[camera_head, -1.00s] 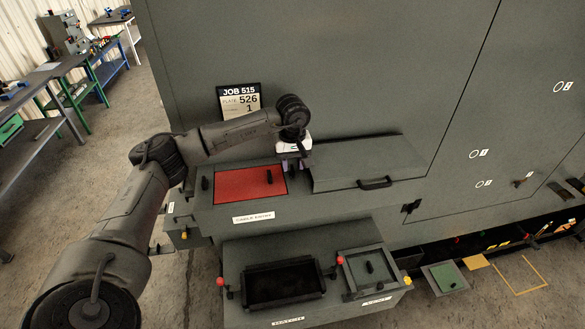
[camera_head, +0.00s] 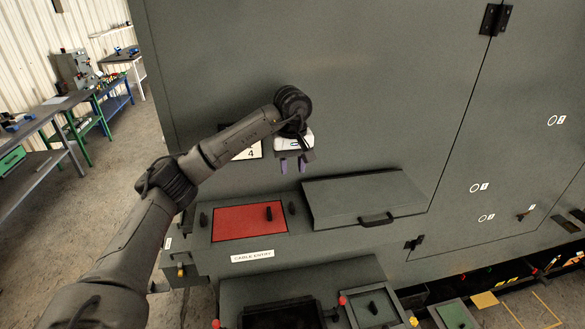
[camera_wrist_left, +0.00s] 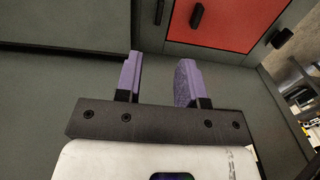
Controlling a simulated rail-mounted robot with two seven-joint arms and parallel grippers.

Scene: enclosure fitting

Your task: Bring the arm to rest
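My left arm comes in from the left in the head view. Its gripper (camera_head: 292,166) hangs in front of the large grey enclosure wall (camera_head: 370,80), above the gap between a red panel (camera_head: 240,224) and a grey hinged-looking cover (camera_head: 350,194). In the left wrist view its two purple fingers (camera_wrist_left: 158,72) stand apart with nothing between them. The red panel also shows in the wrist view (camera_wrist_left: 225,22), beyond the fingers and apart from them. My right gripper is in neither view.
The cover has a black handle (camera_head: 377,220). A "cable entry" label (camera_head: 252,256) sits below the red panel. A lower grey unit with a dark opening (camera_head: 285,316) and red knobs stands in front. Workbenches (camera_head: 45,120) are at the far left. A job plate is mostly hidden behind my arm.

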